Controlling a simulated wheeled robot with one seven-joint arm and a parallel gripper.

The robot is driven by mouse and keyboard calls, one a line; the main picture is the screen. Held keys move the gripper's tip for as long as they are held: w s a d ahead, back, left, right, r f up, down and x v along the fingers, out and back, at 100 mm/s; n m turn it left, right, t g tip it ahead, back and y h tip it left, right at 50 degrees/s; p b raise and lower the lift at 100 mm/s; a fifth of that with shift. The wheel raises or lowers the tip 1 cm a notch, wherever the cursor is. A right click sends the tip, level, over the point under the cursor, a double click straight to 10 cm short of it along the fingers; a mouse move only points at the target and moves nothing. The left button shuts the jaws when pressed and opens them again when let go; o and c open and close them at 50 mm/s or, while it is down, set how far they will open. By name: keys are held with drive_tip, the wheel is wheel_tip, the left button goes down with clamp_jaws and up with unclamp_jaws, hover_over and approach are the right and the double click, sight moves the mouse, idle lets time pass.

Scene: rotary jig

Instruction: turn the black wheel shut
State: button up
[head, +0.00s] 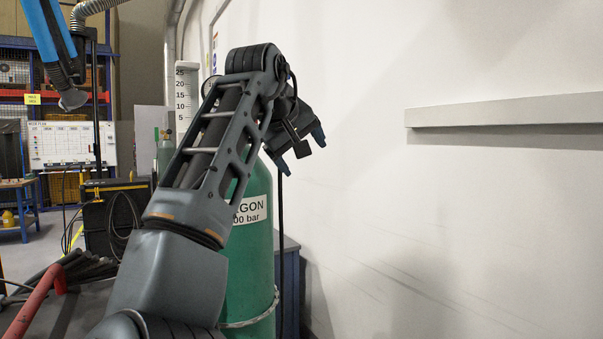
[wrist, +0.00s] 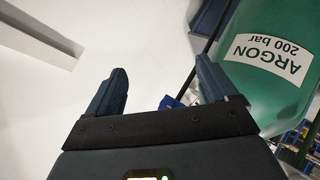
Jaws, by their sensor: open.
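The black wheel does not show clearly in either view; my arm covers the top of the green argon cylinder (head: 250,250) in the head view. My gripper (head: 303,152) is at the upper right of the cylinder, in front of the white wall, with its fingers pointing down and to the right. In the wrist view my gripper (wrist: 165,90) has its two fingers apart with nothing between them. The cylinder (wrist: 270,75) stands to the right there, its ARGON 200 bar label upside down.
A grey ledge (head: 505,110) sticks out from the wall at the right. Hoses (head: 45,300) lie at the lower left. The space before the wall right of my gripper is clear.

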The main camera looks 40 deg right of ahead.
drive_tip(key=shift+w+d+f+t+h, duration=0.15)
drive_tip(key=shift+f+h, duration=0.1)
drive_tip(key=shift+f, duration=0.35)
drive_tip(key=shift+w+d+f+t+h, duration=0.1)
drive_tip(key=shift+f+h, duration=0.2)
drive_tip(key=shift+f, duration=0.35)
drive_tip(key=shift+w+d+f+t+h, duration=0.15)
drive_tip(key=shift+f+h, duration=0.1)
drive_tip(key=shift+f, duration=0.35)
drive_tip(key=shift+s, duration=0.1)
